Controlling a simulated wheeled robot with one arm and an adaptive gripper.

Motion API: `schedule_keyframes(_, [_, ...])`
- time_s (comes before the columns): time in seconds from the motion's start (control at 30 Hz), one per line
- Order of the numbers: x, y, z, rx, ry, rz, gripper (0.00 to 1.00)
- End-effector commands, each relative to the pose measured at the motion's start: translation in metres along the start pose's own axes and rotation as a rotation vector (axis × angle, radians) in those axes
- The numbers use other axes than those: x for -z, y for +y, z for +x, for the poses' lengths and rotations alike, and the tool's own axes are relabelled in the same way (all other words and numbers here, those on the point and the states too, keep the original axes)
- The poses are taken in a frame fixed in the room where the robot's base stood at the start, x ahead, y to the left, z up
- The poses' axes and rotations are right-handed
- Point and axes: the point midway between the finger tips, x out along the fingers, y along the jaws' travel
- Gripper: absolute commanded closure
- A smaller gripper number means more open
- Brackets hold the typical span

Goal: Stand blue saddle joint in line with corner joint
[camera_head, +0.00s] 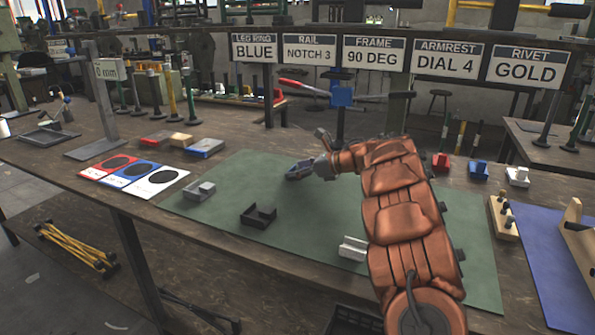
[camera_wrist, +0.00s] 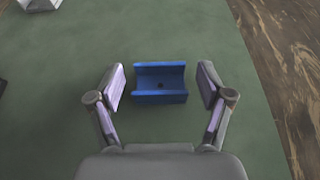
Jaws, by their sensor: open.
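The blue saddle joint (camera_wrist: 160,84) lies on the green mat, its trough facing up with a dark hole in its floor. My gripper (camera_wrist: 161,87) is open, with one finger on each side of the joint and gaps between. In the head view my gripper (camera_head: 303,171) is low over the far part of the mat and largely covers the joint. A grey stepped joint (camera_head: 199,190) and a black walled joint (camera_head: 258,215) lie on the mat to the left and nearer. I cannot tell for certain which is the corner joint. The grey one partly shows in the wrist view (camera_wrist: 40,5).
A whitish joint (camera_head: 352,248) sits on the mat beside my arm. Cards with dark ovals (camera_head: 134,174) lie left of the mat (camera_head: 310,215). Red, blue and white parts (camera_head: 479,171) stand behind right. Bare mat lies between the joints.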

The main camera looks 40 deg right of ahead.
Motion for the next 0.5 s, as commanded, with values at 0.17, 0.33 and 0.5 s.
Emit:
schedule_keyframes(0.17, [-0.004,0.000,-0.002,0.000,0.000,0.000,0.22])
schedule_keyframes(0.33, [-0.002,-0.001,-0.025,0.003,0.000,0.001,0.22])
schedule_keyframes(0.5, [-0.001,-0.001,-0.058,0.003,0.000,0.002,0.22])
